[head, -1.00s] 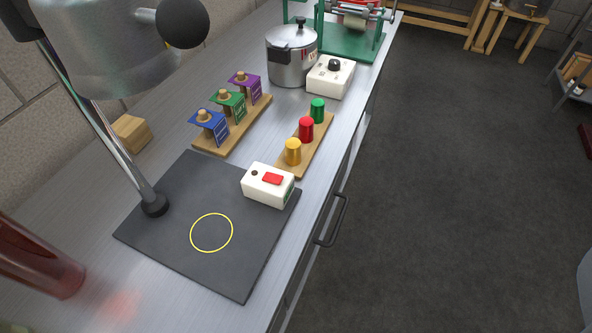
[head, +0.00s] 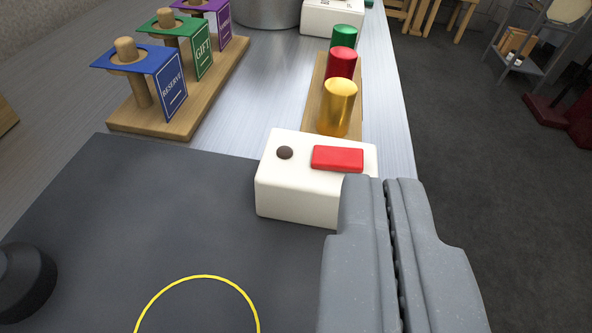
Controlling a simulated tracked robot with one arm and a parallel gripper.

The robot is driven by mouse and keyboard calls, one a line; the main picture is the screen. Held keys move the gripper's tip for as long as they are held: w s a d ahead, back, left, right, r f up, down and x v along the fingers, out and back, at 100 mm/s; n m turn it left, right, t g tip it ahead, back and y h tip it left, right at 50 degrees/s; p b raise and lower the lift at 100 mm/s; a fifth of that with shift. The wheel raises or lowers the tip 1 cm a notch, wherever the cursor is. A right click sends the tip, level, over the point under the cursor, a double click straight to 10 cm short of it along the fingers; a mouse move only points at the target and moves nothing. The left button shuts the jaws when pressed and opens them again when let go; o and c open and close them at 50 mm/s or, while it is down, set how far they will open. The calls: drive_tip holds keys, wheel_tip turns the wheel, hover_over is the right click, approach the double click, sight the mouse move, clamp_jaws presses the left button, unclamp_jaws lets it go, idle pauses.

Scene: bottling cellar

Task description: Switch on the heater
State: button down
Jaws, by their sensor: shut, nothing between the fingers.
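A white switch box (head: 300,196) stands at the back right corner of the dark mat (head: 150,220). Its top has a red rocker switch (head: 338,158) and a small round lamp (head: 285,153), which is dark. My gripper (head: 385,184) is shut and empty. Its fingertips show just in front of the box's right end, below the red switch in the picture, and hide the box's lower right part. Whether they touch the box I cannot tell. The black foot (head: 22,280) of the stand on the mat shows at the left edge; the heater head above it is out of view.
Yellow, red and green capsules (head: 338,105) stand on a wooden strip right behind the box. A wooden rack (head: 190,115) with blue, green and purple labels is at the back left. A yellow ring (head: 205,277) marks the mat. The bench edge drops to the floor at right.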

drive_tip(key=shift+w, duration=0.1)
drive_tip(key=p, duration=0.3)
hover_over(359, 164)
drive_tip(key=s+a, duration=0.1)
drive_tip(key=s, duration=0.1)
drive_tip(key=shift+w+f, duration=0.1)
drive_tip(key=shift+f, duration=1.05)
drive_tip(key=shift+w+d+f, duration=0.1)
drive_tip(key=shift+f, duration=0.35)
drive_tip(key=shift+d+f+b, duration=0.15)
drive_tip(key=shift+f+b, duration=0.9)
drive_tip(key=shift+f, duration=0.6)
